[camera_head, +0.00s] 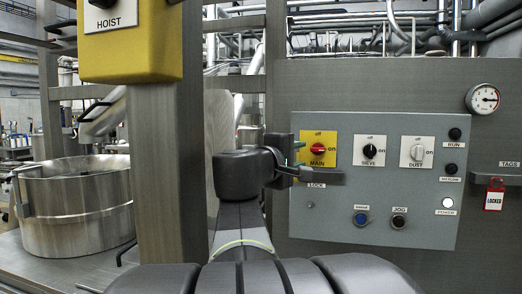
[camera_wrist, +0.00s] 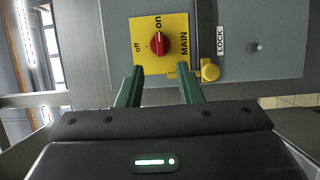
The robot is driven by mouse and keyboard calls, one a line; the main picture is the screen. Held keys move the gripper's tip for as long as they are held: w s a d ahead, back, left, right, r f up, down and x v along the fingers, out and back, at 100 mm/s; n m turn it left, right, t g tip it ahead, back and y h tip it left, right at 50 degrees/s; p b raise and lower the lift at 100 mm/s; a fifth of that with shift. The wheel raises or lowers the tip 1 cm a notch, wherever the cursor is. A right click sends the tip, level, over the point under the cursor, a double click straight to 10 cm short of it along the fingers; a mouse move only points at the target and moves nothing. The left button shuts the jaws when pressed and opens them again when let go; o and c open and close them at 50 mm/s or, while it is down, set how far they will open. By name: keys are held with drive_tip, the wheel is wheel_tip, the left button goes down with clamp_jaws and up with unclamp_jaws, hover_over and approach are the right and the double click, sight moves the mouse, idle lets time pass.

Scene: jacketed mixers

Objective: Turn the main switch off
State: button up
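The main switch (camera_head: 317,149) is a red knob on a yellow plate, upper left on the grey control panel. In the wrist view the knob (camera_wrist: 159,43) shows large, its grip lined up with the "on" mark; "off" is at the picture's left. My gripper (camera_head: 300,158) is just left of the yellow plate in the head view and partly hides its edge. In the wrist view its two green fingers (camera_wrist: 160,80) are spread apart with nothing between them. Their tips are near the plate's lower edge, apart from the knob.
A yellow round-ended piece (camera_wrist: 209,71) sits close to the right finger, beside the LOCK label (camera_wrist: 221,40). The sieve switch (camera_head: 370,151) and dust switch (camera_head: 417,152) are to the right. A "LOCKED" tag (camera_head: 494,196) hangs far right. A post with the yellow hoist box (camera_head: 130,50) stands left.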

sight(316, 150)
drive_tip(key=p+x, duration=0.1)
drive_tip(key=x, duration=0.7)
drive_tip(key=shift+w+d, duration=0.15)
drive_tip(key=shift+w, duration=0.15)
drive_tip(key=shift+c, duration=0.4)
clamp_jaws()
